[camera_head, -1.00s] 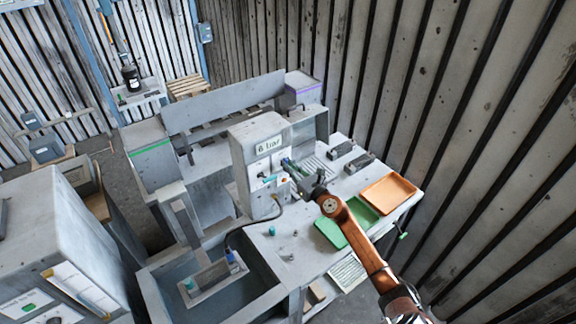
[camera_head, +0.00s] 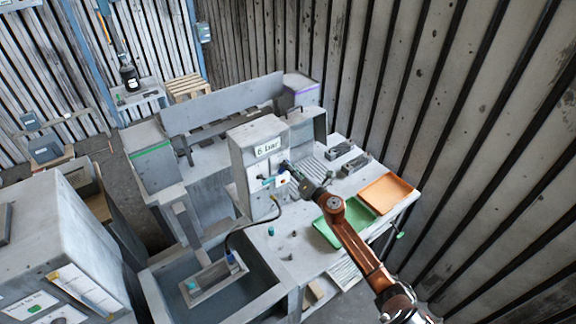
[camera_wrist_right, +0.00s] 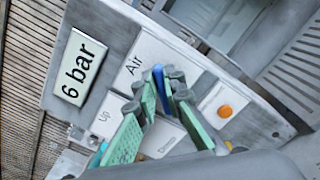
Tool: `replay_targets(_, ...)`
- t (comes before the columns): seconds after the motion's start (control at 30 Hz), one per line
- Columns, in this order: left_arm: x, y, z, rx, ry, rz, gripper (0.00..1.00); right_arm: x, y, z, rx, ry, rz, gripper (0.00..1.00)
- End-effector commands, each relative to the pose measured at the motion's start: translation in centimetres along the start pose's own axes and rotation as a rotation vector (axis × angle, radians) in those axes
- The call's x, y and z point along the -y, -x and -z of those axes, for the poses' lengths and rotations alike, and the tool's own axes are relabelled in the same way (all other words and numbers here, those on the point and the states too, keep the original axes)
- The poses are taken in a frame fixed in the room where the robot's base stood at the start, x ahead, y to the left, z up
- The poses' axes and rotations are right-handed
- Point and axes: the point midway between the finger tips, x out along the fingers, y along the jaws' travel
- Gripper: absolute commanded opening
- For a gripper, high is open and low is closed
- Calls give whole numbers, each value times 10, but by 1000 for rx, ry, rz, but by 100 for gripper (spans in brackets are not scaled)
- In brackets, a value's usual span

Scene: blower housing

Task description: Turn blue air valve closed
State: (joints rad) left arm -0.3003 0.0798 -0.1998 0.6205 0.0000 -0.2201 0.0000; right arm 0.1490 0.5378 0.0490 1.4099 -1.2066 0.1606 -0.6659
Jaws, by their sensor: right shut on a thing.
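The blue air valve shows in the right wrist view as a narrow blue handle (camera_wrist_right: 159,88), by the "Air" label on the grey panel. My right gripper (camera_wrist_right: 165,80) is shut on it, with green-padded fingers on both sides of the handle. In the head view my right gripper (camera_head: 285,167) reaches the front of the grey control box (camera_head: 252,150), and its fingers hide most of the valve. The handle's exact turn angle is hard to tell. My left gripper is not in view.
The box carries a "6 bar" sign (camera_wrist_right: 79,68). An orange button (camera_wrist_right: 225,111) sits beside the valve. A green tray (camera_head: 325,232) and an orange tray (camera_head: 386,193) lie on the bench under and beside my arm. A corrugated wall stands to the right.

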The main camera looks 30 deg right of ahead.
Motion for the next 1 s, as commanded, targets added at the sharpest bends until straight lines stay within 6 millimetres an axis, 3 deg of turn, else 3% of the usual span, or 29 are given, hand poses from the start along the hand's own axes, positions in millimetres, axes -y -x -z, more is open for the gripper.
replay_targets(0.6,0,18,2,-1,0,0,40,9,0,2,1,-568,2,0)
replay_targets(1.0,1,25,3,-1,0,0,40,13,0,5,2,-793,2,0)
